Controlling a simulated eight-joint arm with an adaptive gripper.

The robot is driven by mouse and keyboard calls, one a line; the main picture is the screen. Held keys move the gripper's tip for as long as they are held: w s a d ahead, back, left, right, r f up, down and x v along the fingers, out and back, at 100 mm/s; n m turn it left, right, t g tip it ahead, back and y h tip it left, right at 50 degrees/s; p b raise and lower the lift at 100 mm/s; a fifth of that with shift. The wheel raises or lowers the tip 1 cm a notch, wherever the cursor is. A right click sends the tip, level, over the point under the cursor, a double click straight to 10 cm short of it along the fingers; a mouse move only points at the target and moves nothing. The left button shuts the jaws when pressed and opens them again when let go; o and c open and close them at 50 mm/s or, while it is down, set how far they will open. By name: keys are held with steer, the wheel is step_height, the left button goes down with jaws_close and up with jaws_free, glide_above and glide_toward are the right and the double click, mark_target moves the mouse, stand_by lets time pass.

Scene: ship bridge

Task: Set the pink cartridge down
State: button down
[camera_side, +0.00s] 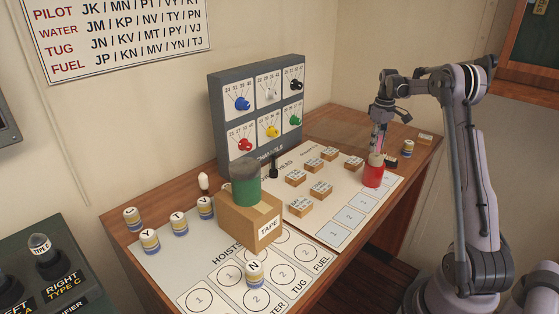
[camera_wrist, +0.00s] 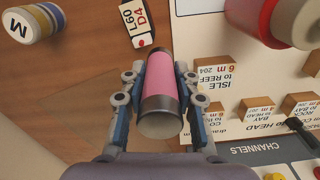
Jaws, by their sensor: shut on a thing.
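The pink cartridge (camera_wrist: 160,78) has a pink body with dark bands and a grey end. My gripper (camera_wrist: 158,88) is shut on it, with one finger on each side. In the side view my gripper (camera_side: 380,116) holds the cartridge (camera_side: 378,140) upright above the right part of the desk. There it appears just above and behind a red cylinder with a cream top (camera_side: 373,176). In the wrist view the red cylinder (camera_wrist: 250,14) is apart from the cartridge, at the upper right. The cartridge's lower end is partly hidden in the side view.
Several small labelled wooden blocks (camera_side: 320,188) stand on the white chart. A TAPE box (camera_side: 245,221) bears a green cylinder (camera_side: 245,186). Bare wood shows left of the cartridge in the wrist view.

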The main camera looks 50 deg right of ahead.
steer(key=shift+f, duration=1.3)
steer(key=shift+f, duration=0.1)
steer(key=c, duration=1)
jaws_free()
